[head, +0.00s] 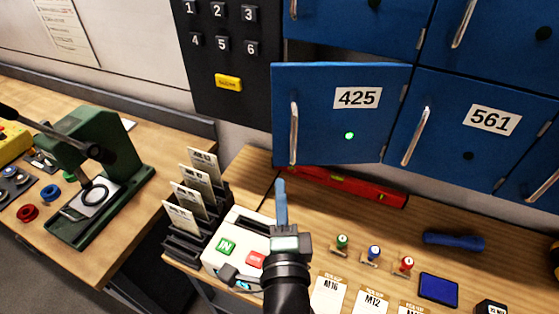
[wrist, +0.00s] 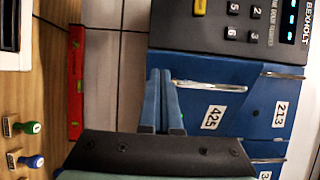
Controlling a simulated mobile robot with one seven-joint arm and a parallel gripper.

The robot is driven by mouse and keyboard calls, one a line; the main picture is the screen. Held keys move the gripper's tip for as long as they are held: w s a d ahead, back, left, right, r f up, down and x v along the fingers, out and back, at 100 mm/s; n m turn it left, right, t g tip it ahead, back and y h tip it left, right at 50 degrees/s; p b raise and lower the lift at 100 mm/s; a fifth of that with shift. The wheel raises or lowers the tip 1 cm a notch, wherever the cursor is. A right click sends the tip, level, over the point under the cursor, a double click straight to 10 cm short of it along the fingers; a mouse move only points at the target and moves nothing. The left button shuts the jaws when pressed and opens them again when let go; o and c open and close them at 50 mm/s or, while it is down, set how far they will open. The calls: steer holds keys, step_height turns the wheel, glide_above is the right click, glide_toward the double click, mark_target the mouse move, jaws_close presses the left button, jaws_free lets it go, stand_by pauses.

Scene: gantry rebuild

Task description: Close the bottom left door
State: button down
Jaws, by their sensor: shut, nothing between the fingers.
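The bottom left door (head: 320,125) is blue, carries the label 425 and has a lit green dot. It stands ajar, its left edge swung out, with a dark gap above it and hinges on its right side. Its silver handle (head: 294,133) is upright near the left edge. In the wrist view, turned sideways, the door (wrist: 232,124) and its handle (wrist: 210,87) lie just right of my fingers. My gripper (head: 281,183) is shut and empty, below and slightly left of the handle in the head view. Its blue fingers (wrist: 160,75) lie side by side. Contact with the door cannot be told.
Door 561 (head: 465,120) is at the right. A red level (head: 350,187) lies on the bench below. A white IN box (head: 222,258), card rack (head: 180,240), stamps (head: 373,254) and a blue torch (head: 455,242) stand around my arm. A black keypad panel (head: 225,118) is left of the doors.

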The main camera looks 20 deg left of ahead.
mark_target(279, 159)
steer(key=p+x, duration=0.1)
steer(key=x, duration=0.4)
steer(key=shift+w, duration=0.3)
steer(key=x, duration=0.7)
steer(key=shift+w, duration=0.3)
steer(key=shift+s, duration=0.1)
